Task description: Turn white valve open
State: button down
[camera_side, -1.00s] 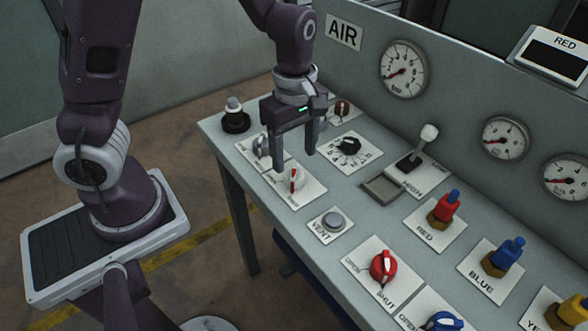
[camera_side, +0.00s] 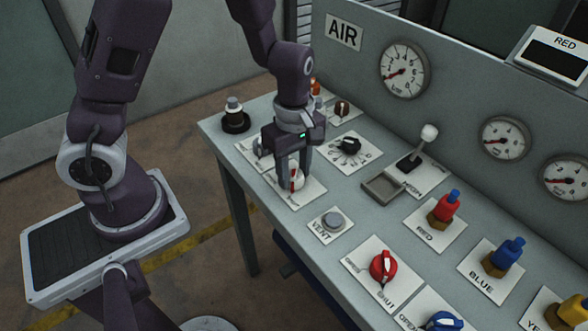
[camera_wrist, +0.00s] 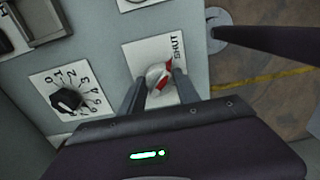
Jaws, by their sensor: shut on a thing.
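The white valve (camera_side: 297,180) is a round white knob with a red stripe on a white plate near the left end of the bench. It also shows in the wrist view (camera_wrist: 157,74), where the plate reads "SHUT" and the red stripe lies toward that word. My gripper (camera_side: 293,186) is down at the valve with its fingers on both sides of the knob, shut on it. In the wrist view my gripper (camera_wrist: 161,85) hides part of the plate, including any other label.
A black numbered dial (camera_side: 350,147) and a lever (camera_side: 418,145) stand behind and to the right. The vent button (camera_side: 333,220) and red valve (camera_side: 383,267) lie nearer the front. A gauge panel (camera_side: 460,100) rises behind the bench.

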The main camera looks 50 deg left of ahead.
jog(key=m, duration=0.4)
jog(key=shift+m, duration=0.4)
jog(key=m, duration=0.9)
jog(key=shift+m, duration=2.1)
jog(key=c, duration=0.9)
grip_release()
